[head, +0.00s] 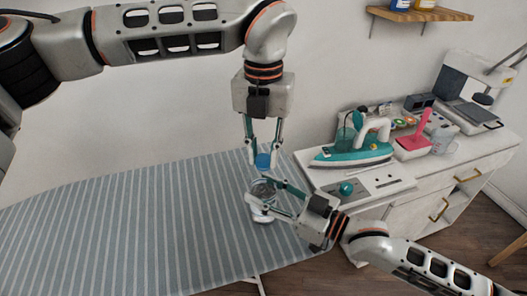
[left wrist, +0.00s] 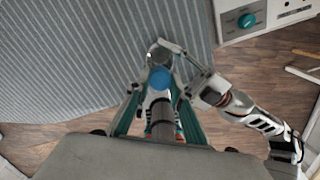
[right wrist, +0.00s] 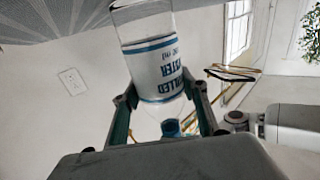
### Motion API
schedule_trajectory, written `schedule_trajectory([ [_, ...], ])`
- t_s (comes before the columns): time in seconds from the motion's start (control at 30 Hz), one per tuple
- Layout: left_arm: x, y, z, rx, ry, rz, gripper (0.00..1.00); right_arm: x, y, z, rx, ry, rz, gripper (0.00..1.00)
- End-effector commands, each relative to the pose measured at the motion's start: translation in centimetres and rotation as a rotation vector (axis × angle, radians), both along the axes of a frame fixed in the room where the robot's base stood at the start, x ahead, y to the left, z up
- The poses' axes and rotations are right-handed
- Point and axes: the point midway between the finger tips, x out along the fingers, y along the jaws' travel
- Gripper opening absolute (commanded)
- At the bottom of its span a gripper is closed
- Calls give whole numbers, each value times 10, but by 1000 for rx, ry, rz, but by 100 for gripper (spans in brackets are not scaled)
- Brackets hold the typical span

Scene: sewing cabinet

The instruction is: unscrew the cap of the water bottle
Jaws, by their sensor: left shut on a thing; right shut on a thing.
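The water bottle (head: 262,188) is clear with a white and blue label (right wrist: 160,70). It stands roughly upright over the right end of the ironing board. My right gripper (head: 265,194) is shut around the bottle's side from the right. The blue cap (head: 263,160) is above the bottle, and it also shows in the left wrist view (left wrist: 160,78). My left gripper (head: 263,150) points down from above and is shut on the cap. In the right wrist view the cap (right wrist: 170,127) lies in line with the neck. I cannot tell whether it still touches the neck.
The striped ironing board (head: 130,220) is bare to the left. To the right is a white cabinet (head: 415,205) with a teal iron (head: 350,153), a control panel with a teal knob (head: 346,188), a pink item (head: 415,137) and a sewing machine (head: 470,85). A wooden shelf (head: 420,14) hangs above.

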Motion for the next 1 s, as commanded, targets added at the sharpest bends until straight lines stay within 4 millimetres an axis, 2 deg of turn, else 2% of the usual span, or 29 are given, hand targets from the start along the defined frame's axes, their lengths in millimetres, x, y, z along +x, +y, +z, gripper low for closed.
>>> schedule_trajectory([
  [0.8, 0, -1, 1, 0, 2, 1486, 0, 0, 0, 0, -1, -1, 0, 0],
  [1.0, 0, 0, 1, 1, 1, 1729, 0, 0, 0, 0, -1, -1, 0, 0],
])
